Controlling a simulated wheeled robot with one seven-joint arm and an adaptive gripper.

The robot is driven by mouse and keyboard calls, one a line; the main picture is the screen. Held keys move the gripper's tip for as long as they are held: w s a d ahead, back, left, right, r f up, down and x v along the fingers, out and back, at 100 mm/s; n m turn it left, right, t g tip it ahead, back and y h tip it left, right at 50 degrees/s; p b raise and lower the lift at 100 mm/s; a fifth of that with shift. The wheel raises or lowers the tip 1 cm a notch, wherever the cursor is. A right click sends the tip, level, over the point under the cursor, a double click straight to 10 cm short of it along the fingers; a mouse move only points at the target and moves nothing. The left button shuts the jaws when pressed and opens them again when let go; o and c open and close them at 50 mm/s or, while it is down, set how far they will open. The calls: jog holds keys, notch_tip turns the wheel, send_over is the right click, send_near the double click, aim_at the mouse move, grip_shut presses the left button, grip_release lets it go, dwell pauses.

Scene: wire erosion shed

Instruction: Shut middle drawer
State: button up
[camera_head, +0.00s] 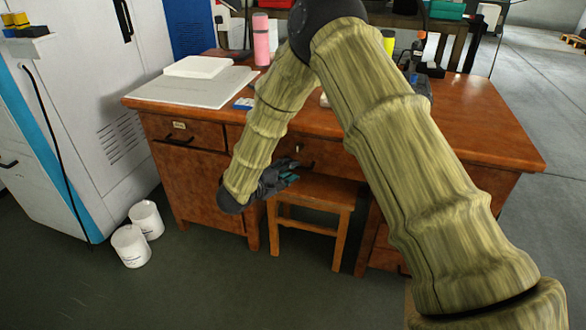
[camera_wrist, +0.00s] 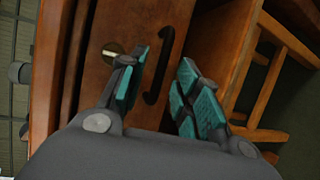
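The wooden desk (camera_head: 470,125) has a middle drawer (camera_head: 325,157) under its top, partly hidden behind my arm. How far the drawer stands out is hard to tell. My gripper (camera_head: 288,177) is in front of this drawer, above the stool. Contact cannot be told.
A wooden stool (camera_head: 318,192) stands below the middle drawer. The left drawer (camera_head: 181,131) looks flush. Two white buckets (camera_head: 131,246) stand on the floor beside a grey cabinet (camera_head: 85,90). A pink bottle (camera_head: 261,40) and a grey board (camera_head: 195,88) are on the desk.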

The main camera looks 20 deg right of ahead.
jog(key=v, duration=0.8)
jog(key=shift+s+a, duration=0.2)
jog(key=shift+a, duration=0.15)
jog(key=s+d+f+m+y, duration=0.1)
jog(key=s+d+f+y, duration=0.2)
jog(key=f, duration=0.4)
jog(key=s+f+y, duration=0.2)
jog(key=s+f, duration=0.2)
jog(key=f, duration=0.4)
jog(key=s+d+f+m+y, duration=0.1)
jog(key=s+d+f+y, duration=0.2)
jog(key=f, duration=0.4)
jog(key=s+d+f+m+g+y, duration=0.1)
jog(key=s+f+m+g+y, duration=0.3)
jog(key=s, duration=0.8)
jog(key=s+f+g, duration=0.2)
jog(key=s+f, duration=0.5)
jog(key=s, duration=0.6)
jog(key=s+d+m+g+y, duration=0.1)
jog(key=s+m+g, duration=0.15)
jog(key=s, duration=0.75)
notch_tip(320, 180, up, 26)
jog(key=p, duration=2.5)
jog(key=shift+s+f, duration=0.15)
jog(key=shift+f, duration=0.05)
